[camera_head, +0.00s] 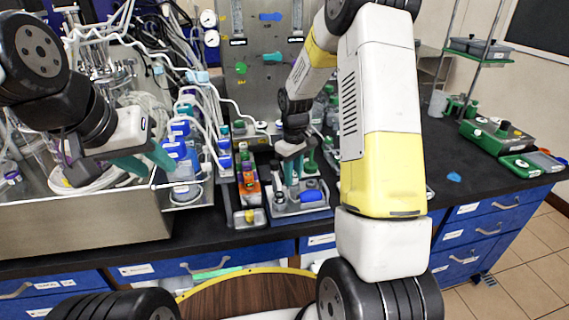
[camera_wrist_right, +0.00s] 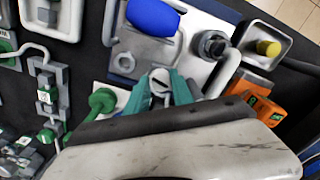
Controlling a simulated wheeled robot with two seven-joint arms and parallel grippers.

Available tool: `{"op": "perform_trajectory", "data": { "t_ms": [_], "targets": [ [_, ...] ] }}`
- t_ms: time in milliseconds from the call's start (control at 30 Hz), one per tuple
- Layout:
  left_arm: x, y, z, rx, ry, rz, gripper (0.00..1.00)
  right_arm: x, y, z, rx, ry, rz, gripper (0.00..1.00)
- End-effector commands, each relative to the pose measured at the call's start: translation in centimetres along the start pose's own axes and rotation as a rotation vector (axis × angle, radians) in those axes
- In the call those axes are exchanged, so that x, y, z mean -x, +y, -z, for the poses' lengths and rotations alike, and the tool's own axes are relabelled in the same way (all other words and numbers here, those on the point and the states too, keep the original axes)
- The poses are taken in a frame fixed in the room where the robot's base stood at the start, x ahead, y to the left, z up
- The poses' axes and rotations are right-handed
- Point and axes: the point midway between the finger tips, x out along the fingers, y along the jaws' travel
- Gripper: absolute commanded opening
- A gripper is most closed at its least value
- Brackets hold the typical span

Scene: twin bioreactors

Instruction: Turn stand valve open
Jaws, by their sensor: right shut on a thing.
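My right gripper (camera_head: 291,180) points down over a small stand (camera_head: 298,210) on the bench. In the right wrist view its teal fingers (camera_wrist_right: 161,92) are shut on a small pale grey valve part (camera_wrist_right: 159,82), mostly hidden between them. A blue cylinder (camera_wrist_right: 152,17) lies on a grey block of the stand, just beyond the fingers; it also shows in the head view (camera_head: 311,195). A dark round knob (camera_wrist_right: 212,44) sits to its right. My left gripper (camera_head: 160,163) is at the left, with teal fingers apart and empty, near blue-capped bottles.
A rack with orange and green items (camera_head: 249,185) stands left of the stand. A steel tray (camera_head: 85,220) with coiled tubing fills the left. Green devices (camera_head: 497,138) stand at the far right. The black bench top (camera_head: 440,165) has free room right of my right arm.

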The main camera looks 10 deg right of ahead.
Motion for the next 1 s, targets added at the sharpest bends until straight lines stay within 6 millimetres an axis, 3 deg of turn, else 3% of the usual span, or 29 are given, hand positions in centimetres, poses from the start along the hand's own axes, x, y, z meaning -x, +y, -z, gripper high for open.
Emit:
{"op": "perform_trajectory", "data": {
  "t_ms": [400,1000],
  "targets": [
    [0.00,0.00,0.00,0.000,0.000,0.000,0.36,0.08,0.08,0.05,0.205,0.001,-0.001,0.00],
    [0.00,0.00,0.00,0.000,0.000,0.000,0.36,0.07,0.10,0.05,0.239,0.001,-0.002,0.00]
  ]
}}
